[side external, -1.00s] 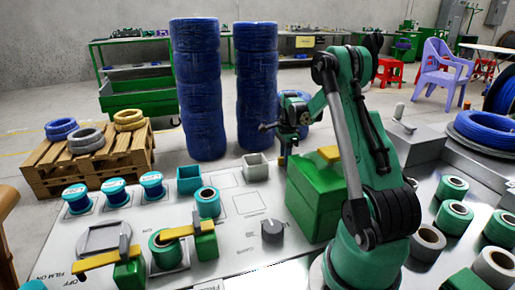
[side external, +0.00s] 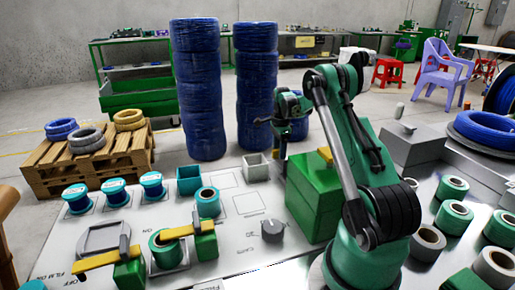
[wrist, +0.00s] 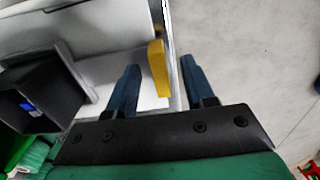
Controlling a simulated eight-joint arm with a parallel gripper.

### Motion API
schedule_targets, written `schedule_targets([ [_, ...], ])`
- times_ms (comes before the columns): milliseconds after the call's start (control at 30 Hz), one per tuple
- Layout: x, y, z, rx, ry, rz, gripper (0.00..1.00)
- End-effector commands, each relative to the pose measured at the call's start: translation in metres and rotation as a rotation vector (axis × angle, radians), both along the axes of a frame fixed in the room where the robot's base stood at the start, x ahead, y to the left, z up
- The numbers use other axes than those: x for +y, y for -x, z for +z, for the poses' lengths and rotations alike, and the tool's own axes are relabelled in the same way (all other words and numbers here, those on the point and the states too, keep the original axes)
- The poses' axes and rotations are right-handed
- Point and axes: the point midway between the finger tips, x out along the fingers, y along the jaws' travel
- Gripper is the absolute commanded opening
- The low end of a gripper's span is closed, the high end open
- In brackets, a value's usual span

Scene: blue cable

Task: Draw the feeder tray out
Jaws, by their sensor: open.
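My gripper (wrist: 159,64) is open, with its two dark blue fingers apart in the wrist view. A yellow bar (wrist: 158,66) shows between the fingers, apart from both in the picture; its depth relative to them is unclear. It stands at the edge of a pale grey, box-like part (wrist: 146,92), perhaps the feeder tray; I cannot tell for sure. In the side view my gripper (side external: 281,168) hangs downward just left of the green box (side external: 313,200). Its fingertips are too small to make out there. A yellow piece (side external: 326,155) shows at the green box's top.
A small grey bin (side external: 257,167) and a teal bin (side external: 189,180) stand left of my gripper. A dark box (wrist: 38,95) lies at left in the wrist view. Blue coil stacks (side external: 257,90) rise behind. Bare floor (wrist: 240,70) shows at right in the wrist view.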

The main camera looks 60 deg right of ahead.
Motion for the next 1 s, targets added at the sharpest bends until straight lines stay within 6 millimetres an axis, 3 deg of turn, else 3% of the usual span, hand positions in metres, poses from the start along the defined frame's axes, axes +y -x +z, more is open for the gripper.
schedule_targets([
  [133, 0.000, 0.000, 0.006, 0.000, 0.000, 0.000, 0.47],
  [500, 0.000, 0.000, 0.054, 0.000, 0.000, 0.000, 0.47],
  [833, 0.001, -0.001, 0.057, -0.001, 0.001, 0.004, 0.47],
  [1000, 0.025, -0.016, 0.073, -0.025, 0.032, 0.158, 0.47],
])
